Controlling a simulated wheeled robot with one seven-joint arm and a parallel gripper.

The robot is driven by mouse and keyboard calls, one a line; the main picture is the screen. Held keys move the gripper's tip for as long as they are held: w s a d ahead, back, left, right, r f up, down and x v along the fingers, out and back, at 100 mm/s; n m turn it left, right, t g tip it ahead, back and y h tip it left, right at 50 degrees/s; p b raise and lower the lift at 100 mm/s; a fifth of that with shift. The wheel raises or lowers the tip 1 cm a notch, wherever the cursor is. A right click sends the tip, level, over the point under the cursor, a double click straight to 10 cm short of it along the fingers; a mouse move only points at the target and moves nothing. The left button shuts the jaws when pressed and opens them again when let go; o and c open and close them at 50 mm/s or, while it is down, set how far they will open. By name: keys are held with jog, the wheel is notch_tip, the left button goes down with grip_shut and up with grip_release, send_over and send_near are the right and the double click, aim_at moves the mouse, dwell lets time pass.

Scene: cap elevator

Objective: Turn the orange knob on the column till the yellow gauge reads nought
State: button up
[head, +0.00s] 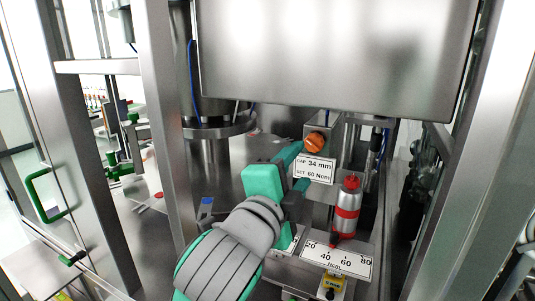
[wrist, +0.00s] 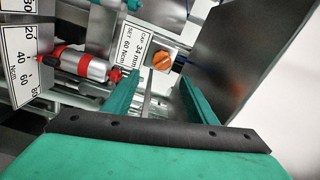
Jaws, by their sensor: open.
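The orange knob (head: 316,142) sits on a metal block on the column, just above a white label reading CAP 34 mm, SET 60 Ncm. The knob also shows in the wrist view (wrist: 162,60), beyond and roughly between my fingertips. My gripper (head: 296,168) is open and empty, its teal fingers to the left of the label and a little below the knob; it also shows in the wrist view (wrist: 158,88). A gap remains between the fingers and the knob. A small yellow device (head: 333,284), perhaps the gauge, stands at the bottom; its reading is too small to tell.
A red and silver cylinder (head: 347,205) stands right of the label, above a white scale plate (head: 337,260) marked in Ncm. A large steel box (head: 335,55) hangs above the knob. Steel frame posts (head: 165,130) rise at left and right.

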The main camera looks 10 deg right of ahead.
jog(key=a+f+n+t+y, duration=0.25)
jog(key=f+n, duration=0.55)
jog(key=f, duration=0.5)
jog(key=a+f+n+t+y, duration=0.2)
jog(key=a+f+n, duration=0.2)
jog(key=f+n, duration=0.6)
jog(key=s+a+f+n+g+y, duration=0.1)
jog(key=s+a+f+n+y, duration=0.1)
jog(key=s+f, duration=0.5)
jog(key=s+a+f+n+y, duration=0.1)
jog(key=s+f+y, duration=0.15)
jog(key=f, duration=0.85)
jog(key=s+a+f+g, duration=0.1)
jog(key=s+f, duration=0.2)
jog(key=s, duration=0.5)
jog(key=s+a+f+n+g, duration=0.1)
jog(key=s+f, duration=0.2)
jog(key=s, duration=0.6)
jog(key=s+a+f+g+y, duration=0.1)
jog(key=s+f, duration=0.3)
jog(key=s, duration=0.5)
jog(key=shift+s+a, duration=0.15)
jog(key=shift+a, duration=0.35)
